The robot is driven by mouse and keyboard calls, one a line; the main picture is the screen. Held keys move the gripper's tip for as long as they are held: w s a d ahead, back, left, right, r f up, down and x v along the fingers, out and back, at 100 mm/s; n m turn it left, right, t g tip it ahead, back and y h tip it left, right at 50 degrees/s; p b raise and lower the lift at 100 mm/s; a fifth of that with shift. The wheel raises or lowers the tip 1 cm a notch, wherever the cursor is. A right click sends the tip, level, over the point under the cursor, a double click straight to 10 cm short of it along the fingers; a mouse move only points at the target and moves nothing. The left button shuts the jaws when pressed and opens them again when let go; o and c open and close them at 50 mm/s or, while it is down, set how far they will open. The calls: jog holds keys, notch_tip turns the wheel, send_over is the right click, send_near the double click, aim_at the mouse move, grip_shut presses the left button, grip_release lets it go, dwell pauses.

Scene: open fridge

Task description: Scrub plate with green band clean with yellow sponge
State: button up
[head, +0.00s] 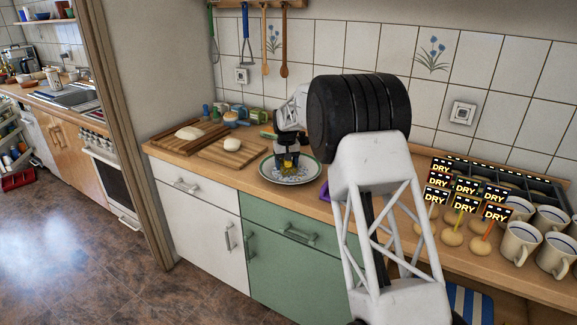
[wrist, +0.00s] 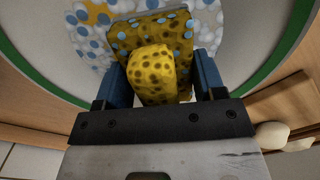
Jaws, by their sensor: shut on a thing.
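The plate with the green band (head: 268,176) lies on the wooden counter, and its green rim curves through the wrist view (wrist: 288,60). My gripper (head: 287,164) points down over the middle of the plate. In the wrist view, my gripper (wrist: 162,76) has its two blue fingers on either side of the yellow sponge (wrist: 153,72), shut on it. The sponge has dark spots, with pale blue dots on its far part. A patch of white, blue and yellow blotches (wrist: 93,15) shows on the plate beside the sponge. Whether the sponge touches the plate cannot be told.
Cutting boards (head: 235,152) with pale dough-like lumps lie left of the plate. A purple item (head: 324,191) is just right of it, partly behind my arm. Several mugs (head: 518,243) and round pieces with "DRY" signs (head: 465,186) crowd the right counter. The tiled wall stands behind.

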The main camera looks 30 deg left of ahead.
jog(key=shift+w, duration=0.2)
jog(key=shift+d+f, duration=0.1)
jog(key=shift+d, duration=1.75)
jog(key=shift+a, duration=1.8)
jog(key=shift+r, duration=4.15)
